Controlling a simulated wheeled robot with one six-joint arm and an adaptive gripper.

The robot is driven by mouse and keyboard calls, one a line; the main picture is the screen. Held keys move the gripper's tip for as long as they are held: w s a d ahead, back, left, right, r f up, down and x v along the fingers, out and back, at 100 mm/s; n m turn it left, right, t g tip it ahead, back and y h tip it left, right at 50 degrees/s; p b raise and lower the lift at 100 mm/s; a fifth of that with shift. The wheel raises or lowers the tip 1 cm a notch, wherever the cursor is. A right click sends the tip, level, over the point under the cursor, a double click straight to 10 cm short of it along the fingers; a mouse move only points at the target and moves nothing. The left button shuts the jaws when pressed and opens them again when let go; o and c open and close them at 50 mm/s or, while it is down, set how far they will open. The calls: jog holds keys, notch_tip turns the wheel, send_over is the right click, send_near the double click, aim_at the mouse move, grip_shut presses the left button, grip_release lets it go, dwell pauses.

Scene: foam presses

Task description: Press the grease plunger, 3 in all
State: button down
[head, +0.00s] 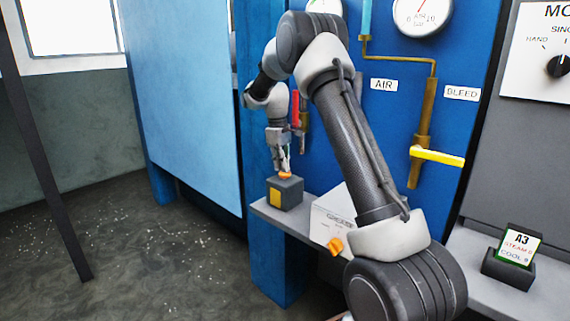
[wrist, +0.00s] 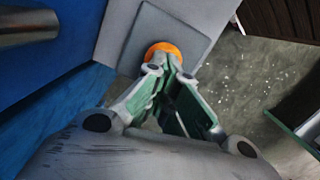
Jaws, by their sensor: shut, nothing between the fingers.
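A dark grey box (head: 285,196) with a yellow front panel stands on the left end of the shelf. An orange round cap (head: 286,176) is on its top, likely the grease plunger; it also shows in the wrist view (wrist: 160,48) on the grey square top. My gripper (head: 285,167) points down over the cap, fingers shut and empty. In the wrist view, its fingertips (wrist: 165,72) overlap the near edge of the cap. They are at or just above it; I cannot tell contact or how far the cap is pressed.
A yellow-handled valve (head: 437,157) and a red handle (head: 295,108) are on the blue panel.

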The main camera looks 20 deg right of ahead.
jog(key=shift+w+a+r, duration=0.2)
jog(key=shift+w+a, duration=0.15)
jog(key=shift+w, duration=0.2)
jog(key=shift+w+a+r, duration=0.15)
jog(key=shift+w+a, duration=0.2)
jog(key=shift+w, duration=0.15)
notch_tip(320, 180, up, 12)
jog(key=w, duration=0.1)
jog(key=shift+a, duration=0.3)
jog(key=s+d, duration=0.1)
jog(key=s+d+f, duration=0.1)
jog(key=s, duration=0.1)
jog(key=shift+f, duration=0.2)
jog(key=shift+f, duration=0.15)
